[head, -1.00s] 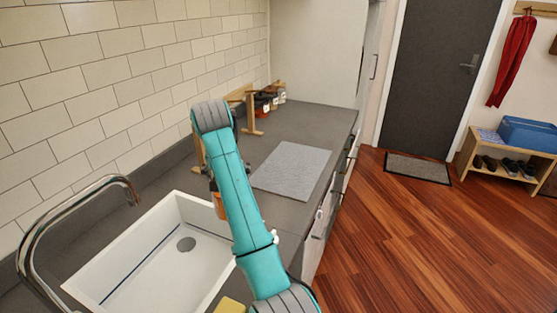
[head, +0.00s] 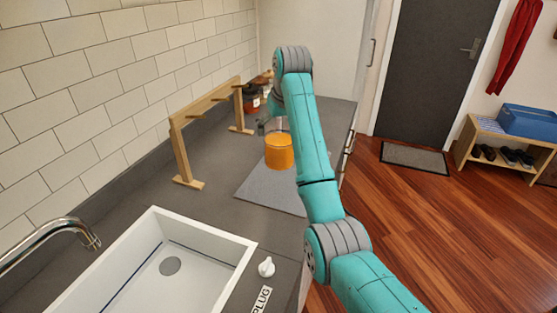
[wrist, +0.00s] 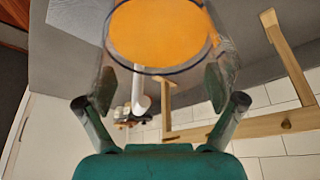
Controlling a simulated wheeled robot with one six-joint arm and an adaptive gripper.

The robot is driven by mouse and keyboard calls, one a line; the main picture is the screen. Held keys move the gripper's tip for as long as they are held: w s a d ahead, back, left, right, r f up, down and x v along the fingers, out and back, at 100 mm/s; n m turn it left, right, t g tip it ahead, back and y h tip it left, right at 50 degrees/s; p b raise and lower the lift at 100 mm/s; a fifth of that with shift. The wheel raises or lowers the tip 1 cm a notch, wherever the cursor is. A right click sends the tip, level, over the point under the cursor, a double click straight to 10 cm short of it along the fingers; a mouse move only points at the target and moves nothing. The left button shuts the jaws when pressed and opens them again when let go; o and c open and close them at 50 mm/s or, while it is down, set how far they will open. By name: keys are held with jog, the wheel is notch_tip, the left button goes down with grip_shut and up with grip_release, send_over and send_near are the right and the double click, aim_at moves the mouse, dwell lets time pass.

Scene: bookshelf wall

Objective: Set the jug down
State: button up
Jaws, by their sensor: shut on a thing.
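The jug (head: 279,154) is clear-walled with orange contents. In the head view it is upright over the grey mat (head: 258,189) on the counter; I cannot tell whether its base touches the mat. My gripper (wrist: 158,88) is shut on the jug, one finger on each side of its clear wall in the wrist view, where the orange contents (wrist: 160,32) show between them. In the head view my arm hides part of the mat, and the gripper is only partly visible.
A wooden rack with pegs (head: 181,150) stands left of the mat, along the tiled wall. Several jars (head: 251,101) stand behind it. The white sink (head: 236,252) and tap (head: 50,231) are in front. A white knob (head: 265,267) is beside the sink.

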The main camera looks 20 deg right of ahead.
aim_at(277, 153)
jog(key=shift+f, duration=4.4)
jog(key=shift+f, duration=0.15)
jog(key=o, duration=1.5)
